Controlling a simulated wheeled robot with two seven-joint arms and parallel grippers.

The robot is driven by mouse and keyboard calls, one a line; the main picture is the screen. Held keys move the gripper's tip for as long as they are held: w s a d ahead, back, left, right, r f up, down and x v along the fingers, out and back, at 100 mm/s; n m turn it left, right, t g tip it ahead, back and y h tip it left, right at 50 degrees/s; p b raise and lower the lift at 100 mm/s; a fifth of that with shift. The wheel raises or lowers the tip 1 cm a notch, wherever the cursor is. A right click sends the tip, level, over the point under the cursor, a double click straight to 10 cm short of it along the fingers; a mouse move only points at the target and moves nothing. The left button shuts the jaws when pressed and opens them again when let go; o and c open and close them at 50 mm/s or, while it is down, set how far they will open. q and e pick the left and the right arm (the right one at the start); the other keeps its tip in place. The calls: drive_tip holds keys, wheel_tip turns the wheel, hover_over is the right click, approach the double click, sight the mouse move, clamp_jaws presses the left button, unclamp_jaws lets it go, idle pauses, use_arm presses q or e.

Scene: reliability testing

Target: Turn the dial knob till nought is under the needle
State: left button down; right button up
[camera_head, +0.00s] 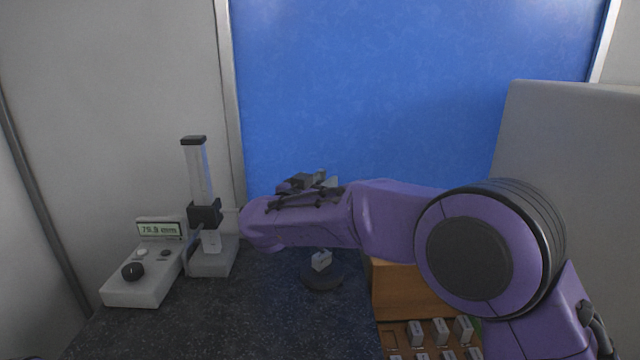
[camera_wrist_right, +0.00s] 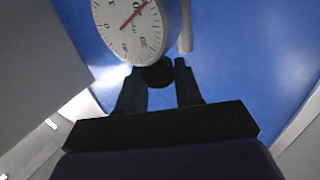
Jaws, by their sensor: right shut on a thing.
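The dial (camera_wrist_right: 128,30) is at the top of the right wrist view, a round white face with black figures and a red needle. The needle slants toward the upper right of the picture. A nought shows near the left side of the face, away from the needle's tip. The black dial knob (camera_wrist_right: 158,74) is below the face, between the fingers. My right gripper (camera_wrist_right: 155,78) is shut on the knob. In the head view my right gripper (camera_head: 306,186) is mostly behind my purple arm, and the dial face cannot be made out. My left gripper is not in view.
On the dark worktop (camera_head: 250,325), a grey console (camera_head: 140,290) with a display and a column gauge (camera_head: 199,175) stand at the left. A small grey block (camera_head: 321,261) sits on a round black pad (camera_head: 322,280). A wooden rack (camera_head: 390,338) with grey blocks is at the front right.

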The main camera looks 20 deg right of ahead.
drive_tip(key=shift+d+r, duration=0.1)
drive_tip(key=shift+r, duration=0.1)
drive_tip(key=o, duration=0.9)
drive_tip(key=shift+w, duration=0.1)
drive_tip(key=shift+o, duration=0.3)
drive_tip(key=shift+w+d+f, duration=0.3)
drive_tip(key=shift+f, duration=0.05)
drive_tip(key=b+v, duration=0.4)
drive_tip(key=v, duration=0.6)
drive_tip(key=shift+s+a+b, duration=0.15)
drive_tip(key=shift+a+b, duration=0.05)
drive_tip(key=shift+b, duration=0.1)
drive_tip(key=shift+r, duration=0.15)
